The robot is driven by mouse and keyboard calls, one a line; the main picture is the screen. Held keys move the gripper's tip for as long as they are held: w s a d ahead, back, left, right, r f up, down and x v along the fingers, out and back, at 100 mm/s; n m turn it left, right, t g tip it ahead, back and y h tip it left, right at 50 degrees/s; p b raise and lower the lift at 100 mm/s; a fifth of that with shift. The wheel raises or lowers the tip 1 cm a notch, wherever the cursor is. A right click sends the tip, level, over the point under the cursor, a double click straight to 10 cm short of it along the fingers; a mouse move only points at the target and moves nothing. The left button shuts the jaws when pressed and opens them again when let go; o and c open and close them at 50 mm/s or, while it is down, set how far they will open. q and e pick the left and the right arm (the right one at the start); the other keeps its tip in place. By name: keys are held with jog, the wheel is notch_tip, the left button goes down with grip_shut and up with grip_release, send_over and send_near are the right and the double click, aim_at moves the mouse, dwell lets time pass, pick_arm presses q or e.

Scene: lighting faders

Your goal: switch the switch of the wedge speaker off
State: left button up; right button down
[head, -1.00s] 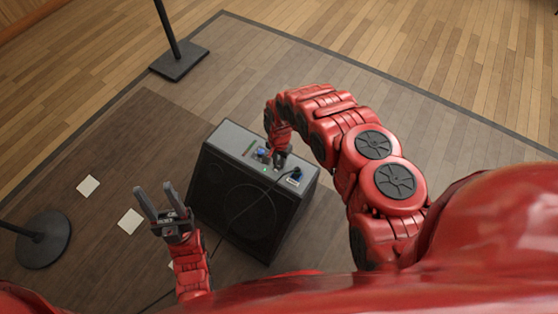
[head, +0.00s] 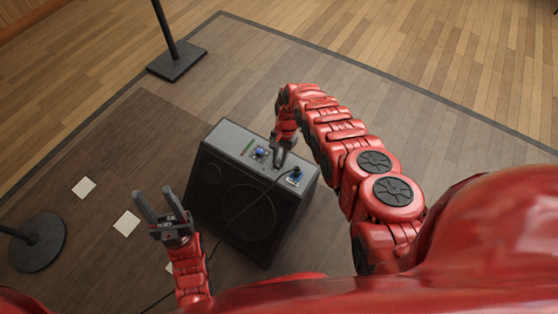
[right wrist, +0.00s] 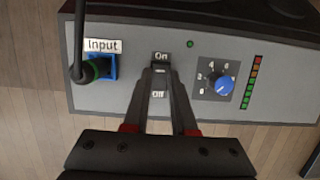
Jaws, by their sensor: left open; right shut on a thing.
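The wedge speaker (head: 240,200) is a dark box with a grey panel on top, standing on the floor ahead of me. In the right wrist view its panel (right wrist: 120,32) shows a switch (right wrist: 161,58) between an "On" label and an "Off" label below it. A green light (right wrist: 190,44) shows beside it. My right gripper (head: 277,164) is at the panel, its fingertips (right wrist: 160,70) shut on the switch and hiding much of it; its exact position is hard to tell. My left gripper (head: 153,190) is open and empty, left of the speaker.
A blue knob (right wrist: 221,84) and a level strip (right wrist: 250,82) lie right of the switch; a cable plug (right wrist: 97,68) sits in the Input socket on the left. Stand bases (head: 177,61) and (head: 38,240) and white paper squares (head: 84,187) are on the floor.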

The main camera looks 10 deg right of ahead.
jog(key=c, duration=0.7)
grip_release()
jog(key=shift+p+v, duration=2.45)
jog(key=shift+v, duration=6.3)
